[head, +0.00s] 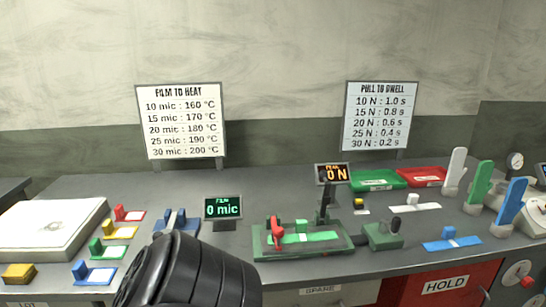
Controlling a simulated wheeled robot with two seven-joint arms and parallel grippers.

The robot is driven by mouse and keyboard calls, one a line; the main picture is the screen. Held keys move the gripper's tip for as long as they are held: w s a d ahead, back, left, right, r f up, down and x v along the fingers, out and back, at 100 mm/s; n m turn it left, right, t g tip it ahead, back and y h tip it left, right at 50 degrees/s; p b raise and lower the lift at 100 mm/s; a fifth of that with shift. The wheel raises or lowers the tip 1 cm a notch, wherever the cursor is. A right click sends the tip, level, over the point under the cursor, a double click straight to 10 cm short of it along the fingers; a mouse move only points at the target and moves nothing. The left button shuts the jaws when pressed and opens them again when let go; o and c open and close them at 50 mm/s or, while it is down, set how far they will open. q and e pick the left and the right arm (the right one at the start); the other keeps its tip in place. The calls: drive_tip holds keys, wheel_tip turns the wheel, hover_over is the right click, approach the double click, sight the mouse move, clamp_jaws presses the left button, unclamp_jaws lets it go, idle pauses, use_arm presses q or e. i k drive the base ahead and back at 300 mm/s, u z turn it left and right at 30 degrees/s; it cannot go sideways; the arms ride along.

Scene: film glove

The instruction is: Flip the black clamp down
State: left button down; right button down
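In the head view a green fixture (262,249) stands on the bench, with a red clamp lever (276,232) at its left end. A dark upright part (324,204) rises behind the fixture's right side, below the orange "0 N" display (332,174). To the right is a green block (382,240) with a black knob or lever (396,225) that points up. I cannot tell for certain which dark part is the black clamp. A black link of my own arm fills the lower left foreground. No fingertips of either gripper show.
A green "0 mic" display (223,207) and a blue fixture (178,222) stand left of the green fixture. Coloured blocks and a pale slab (50,230) lie further left. Red and green trays, upright coloured paddles (480,188) and a red HOLD bin (440,285) are at right.

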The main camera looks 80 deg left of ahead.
sight(323, 175)
drive_tip(key=u, duration=2.45)
